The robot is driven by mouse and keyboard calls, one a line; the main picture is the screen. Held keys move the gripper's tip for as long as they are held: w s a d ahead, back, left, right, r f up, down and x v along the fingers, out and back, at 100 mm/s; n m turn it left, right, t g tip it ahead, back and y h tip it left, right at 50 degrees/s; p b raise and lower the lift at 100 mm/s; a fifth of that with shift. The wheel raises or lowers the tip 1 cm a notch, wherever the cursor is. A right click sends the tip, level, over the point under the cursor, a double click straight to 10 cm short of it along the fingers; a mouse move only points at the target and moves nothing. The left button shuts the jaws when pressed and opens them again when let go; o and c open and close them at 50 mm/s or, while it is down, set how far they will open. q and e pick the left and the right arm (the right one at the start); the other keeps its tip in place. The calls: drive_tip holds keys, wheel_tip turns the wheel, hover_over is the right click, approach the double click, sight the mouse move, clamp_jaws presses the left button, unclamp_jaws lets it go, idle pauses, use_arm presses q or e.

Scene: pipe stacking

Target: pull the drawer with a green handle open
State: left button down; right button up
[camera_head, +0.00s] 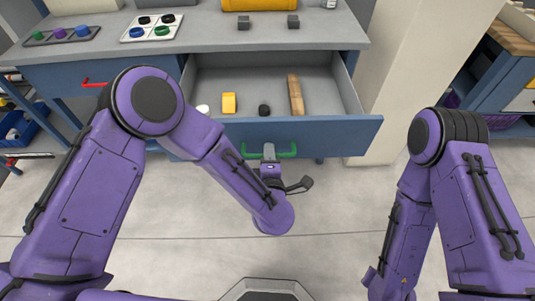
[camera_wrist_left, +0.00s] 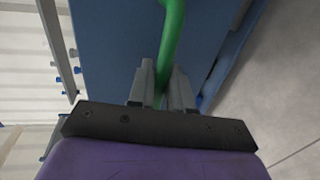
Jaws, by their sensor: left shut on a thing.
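The blue drawer (camera_head: 345,132) stands pulled out from the bench, and its inside shows from above. Its green handle (camera_head: 288,152) is on the front face. My left gripper (camera_head: 268,152) is shut on the handle. In the left wrist view the green handle (camera_wrist_left: 171,40) runs down between the two grey fingers (camera_wrist_left: 162,85). My right arm comes in at the right, hanging down; its gripper is not clearly visible.
In the drawer lie a yellow block (camera_head: 229,103), a dark piece (camera_head: 264,110), a wooden bar (camera_head: 296,95) and a white round thing (camera_head: 203,108). A red handle (camera_head: 95,85) is on a drawer at left. The floor in front is clear.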

use_arm(q)
drive_tip(key=shift+s, duration=0.35)
use_arm(e)
drive_tip(key=shift+s, duration=0.45)
use_arm(q)
drive_tip(key=c, duration=1.2)
unclamp_jaws()
drive_tip(key=v, duration=1)
drive_tip(key=shift+s, duration=0.2)
use_arm(e)
drive_tip(key=shift+r, duration=0.1)
use_arm(q)
drive_tip(key=shift+r, duration=0.1)
